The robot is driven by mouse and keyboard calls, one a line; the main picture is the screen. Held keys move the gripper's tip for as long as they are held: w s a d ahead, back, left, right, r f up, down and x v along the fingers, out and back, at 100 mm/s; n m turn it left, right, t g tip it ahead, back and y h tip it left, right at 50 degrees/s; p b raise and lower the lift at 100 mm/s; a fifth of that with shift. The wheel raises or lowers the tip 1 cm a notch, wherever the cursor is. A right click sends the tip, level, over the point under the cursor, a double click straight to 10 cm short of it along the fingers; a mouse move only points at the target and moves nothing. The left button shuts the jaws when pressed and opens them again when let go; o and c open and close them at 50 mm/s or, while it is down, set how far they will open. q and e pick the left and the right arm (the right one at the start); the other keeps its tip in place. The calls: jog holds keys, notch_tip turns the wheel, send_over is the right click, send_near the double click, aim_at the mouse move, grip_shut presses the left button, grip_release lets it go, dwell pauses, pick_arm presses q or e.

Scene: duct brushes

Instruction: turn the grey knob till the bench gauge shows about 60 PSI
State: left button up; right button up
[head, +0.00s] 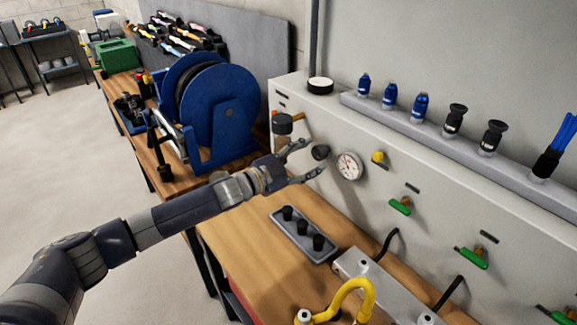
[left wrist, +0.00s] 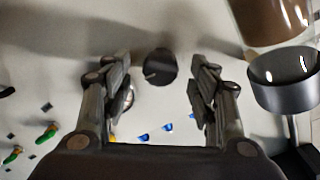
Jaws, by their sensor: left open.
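The dark grey knob (head: 320,152) sticks out of the pale panel just left of the round white gauge (head: 349,165). The gauge's needle is too small to read. My left gripper (head: 311,159) is open in front of the panel, its fingertips pointing at the knob. In the left wrist view the knob (left wrist: 160,67) shows between the two spread fingers (left wrist: 160,70), with a gap on each side. Part of the gauge (left wrist: 129,97) shows there behind the left finger. My right gripper is not in view.
A grey cylindrical fitting (head: 282,123) stands out from the panel left of the knob, close to my gripper. A yellow knob (head: 378,157) and green-handled valves (head: 400,206) lie right of the gauge. A blue hose reel (head: 222,115) and a tray of black parts (head: 303,245) are on the bench.

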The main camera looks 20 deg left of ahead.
pick_arm(q)
jog(key=v, duration=0.9)
